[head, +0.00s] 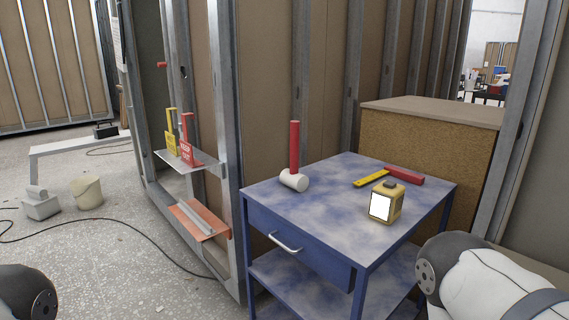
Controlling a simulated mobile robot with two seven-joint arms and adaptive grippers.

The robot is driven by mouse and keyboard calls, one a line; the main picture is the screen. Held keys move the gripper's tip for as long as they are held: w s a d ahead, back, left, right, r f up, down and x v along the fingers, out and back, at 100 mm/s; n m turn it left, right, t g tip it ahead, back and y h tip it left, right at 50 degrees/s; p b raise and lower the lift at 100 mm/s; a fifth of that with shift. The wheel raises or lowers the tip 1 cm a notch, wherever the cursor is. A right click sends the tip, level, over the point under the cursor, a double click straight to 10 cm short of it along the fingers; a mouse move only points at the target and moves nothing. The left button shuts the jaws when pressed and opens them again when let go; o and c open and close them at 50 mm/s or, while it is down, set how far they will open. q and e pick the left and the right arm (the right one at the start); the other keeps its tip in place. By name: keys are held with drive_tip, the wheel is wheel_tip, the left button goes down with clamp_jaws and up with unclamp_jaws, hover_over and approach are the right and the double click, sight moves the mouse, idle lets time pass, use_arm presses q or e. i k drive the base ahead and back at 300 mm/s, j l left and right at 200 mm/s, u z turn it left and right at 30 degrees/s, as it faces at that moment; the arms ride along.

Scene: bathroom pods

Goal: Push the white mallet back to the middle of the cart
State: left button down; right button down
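The white mallet (294,181) stands on its white head with its red handle pointing straight up. It is at the left edge of the blue cart's top (335,205), close to the stud wall behind. Nothing is touching it. Part of my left arm shows at the bottom left and part of my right arm at the right, beside the cart, but neither gripper is in view.
On the cart, a yellow box-like tool (385,203) with a white face stands right of centre, and a red-and-yellow tool (403,176) lies behind it. The cart's middle is clear. A brown box (428,138) stands behind the cart. A metal shelf (192,160) juts out at left.

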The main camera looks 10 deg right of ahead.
sight(290, 177)
drive_tip(key=i+j+z, duration=0.4)
drive_tip(key=i+j, duration=0.5)
drive_tip(key=i, duration=0.1)
